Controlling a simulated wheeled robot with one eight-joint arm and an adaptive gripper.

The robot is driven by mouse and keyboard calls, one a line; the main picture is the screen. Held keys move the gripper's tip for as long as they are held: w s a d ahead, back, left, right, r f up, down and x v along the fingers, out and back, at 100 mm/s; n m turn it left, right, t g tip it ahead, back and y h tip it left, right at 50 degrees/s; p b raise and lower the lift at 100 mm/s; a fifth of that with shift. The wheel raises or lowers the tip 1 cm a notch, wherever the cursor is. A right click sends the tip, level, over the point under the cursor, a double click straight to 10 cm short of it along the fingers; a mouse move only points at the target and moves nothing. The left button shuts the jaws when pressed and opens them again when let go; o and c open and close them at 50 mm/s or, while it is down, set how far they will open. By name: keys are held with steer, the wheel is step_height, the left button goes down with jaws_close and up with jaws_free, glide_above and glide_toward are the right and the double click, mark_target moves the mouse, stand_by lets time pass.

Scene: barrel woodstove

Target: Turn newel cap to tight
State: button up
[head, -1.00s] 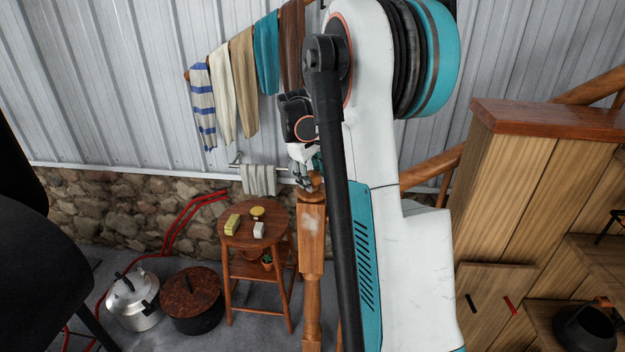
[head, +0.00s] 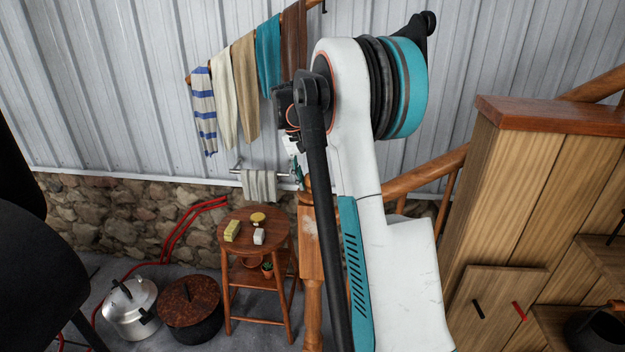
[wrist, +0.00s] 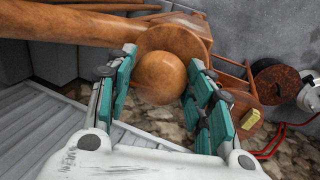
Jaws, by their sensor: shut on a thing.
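The newel cap (wrist: 160,78) is a round, smooth orange-brown wooden ball on the wider wooden top of the newel post (wrist: 185,40). In the wrist view my gripper (wrist: 164,66) has its teal-padded fingers on both sides of the ball, shut on it. In the head view the newel post (head: 309,243) stands upright, partly behind my arm. My gripper (head: 299,174) shows there only in part at the post's top, and the cap is mostly hidden. I cannot tell how tight the cap sits.
A wooden handrail (head: 425,174) runs from the post to the right. A stool (head: 254,239) with small items stands left of the post. A towel (head: 259,186) hangs on a bar near my gripper. A pot (head: 191,307) and kettle (head: 131,305) sit on the floor.

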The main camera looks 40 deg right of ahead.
steer(key=shift+w+m+y, duration=0.1)
steer(key=shift+m+y, duration=0.3)
steer(key=shift+m, duration=0.9)
steer(key=o, duration=1)
steer(key=shift+r, duration=0.15)
steer(key=v, duration=1.1)
steer(key=shift+w+a+r, duration=0.15)
steer(key=shift+w+r, duration=0.15)
